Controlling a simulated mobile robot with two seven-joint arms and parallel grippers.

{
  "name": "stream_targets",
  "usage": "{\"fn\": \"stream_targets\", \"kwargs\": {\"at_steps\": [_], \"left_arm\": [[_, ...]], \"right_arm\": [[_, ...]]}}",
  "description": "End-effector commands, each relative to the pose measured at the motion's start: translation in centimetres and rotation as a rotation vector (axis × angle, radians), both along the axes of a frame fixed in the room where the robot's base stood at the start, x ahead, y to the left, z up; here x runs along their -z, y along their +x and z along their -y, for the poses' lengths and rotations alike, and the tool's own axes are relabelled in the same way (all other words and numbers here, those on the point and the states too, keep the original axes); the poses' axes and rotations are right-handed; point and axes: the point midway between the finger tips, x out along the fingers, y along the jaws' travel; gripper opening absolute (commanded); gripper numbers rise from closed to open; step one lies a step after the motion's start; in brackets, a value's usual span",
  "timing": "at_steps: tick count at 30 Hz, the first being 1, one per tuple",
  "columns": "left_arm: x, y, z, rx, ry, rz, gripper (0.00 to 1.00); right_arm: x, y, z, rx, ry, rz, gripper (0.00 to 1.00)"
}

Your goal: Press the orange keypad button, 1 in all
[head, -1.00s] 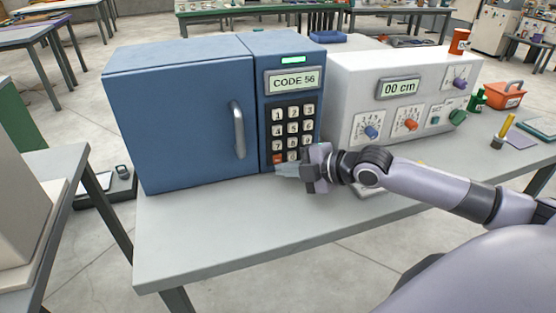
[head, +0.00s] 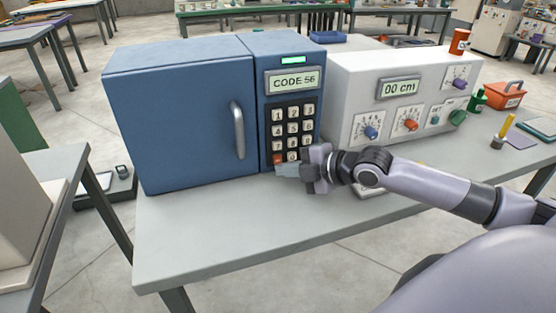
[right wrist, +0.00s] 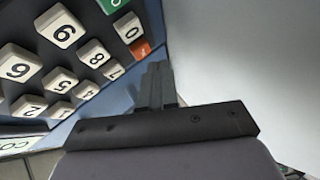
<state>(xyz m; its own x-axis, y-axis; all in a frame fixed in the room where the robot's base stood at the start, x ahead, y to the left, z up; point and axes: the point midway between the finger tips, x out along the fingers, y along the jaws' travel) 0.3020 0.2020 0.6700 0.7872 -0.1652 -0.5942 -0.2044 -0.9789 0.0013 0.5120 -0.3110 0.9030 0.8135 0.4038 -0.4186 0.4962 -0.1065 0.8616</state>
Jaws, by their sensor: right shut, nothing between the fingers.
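The blue cabinet has a black keypad (head: 292,130) of pale number keys under a display (head: 294,80) reading CODE 56. The orange keypad button (head: 278,159) is in the bottom row at the left; it also shows in the right wrist view (right wrist: 140,49), just beyond my fingertips. My right gripper (head: 279,170) is shut and empty, its fingertips just below and in front of that button. In the right wrist view the fingers (right wrist: 157,72) point towards the orange button's side of the keypad; I cannot tell whether they touch it. My left gripper is out of view.
The cabinet door (head: 180,115) with its handle is closed. A white instrument (head: 400,90) with dials, reading 00 cm, stands to the right, behind my right arm. The grey table's front (head: 220,240) is clear.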

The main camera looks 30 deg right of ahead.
Motion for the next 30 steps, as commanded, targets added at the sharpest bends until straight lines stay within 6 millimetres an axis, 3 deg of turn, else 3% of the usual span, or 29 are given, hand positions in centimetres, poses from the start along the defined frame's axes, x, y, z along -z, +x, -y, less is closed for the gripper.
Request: {"fn": "stream_targets", "kwargs": {"at_steps": [30], "left_arm": [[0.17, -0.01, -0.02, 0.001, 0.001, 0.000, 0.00]], "right_arm": [[0.01, 0.83, 0.20, 0.000, 0.000, 0.000, 0.00]]}}
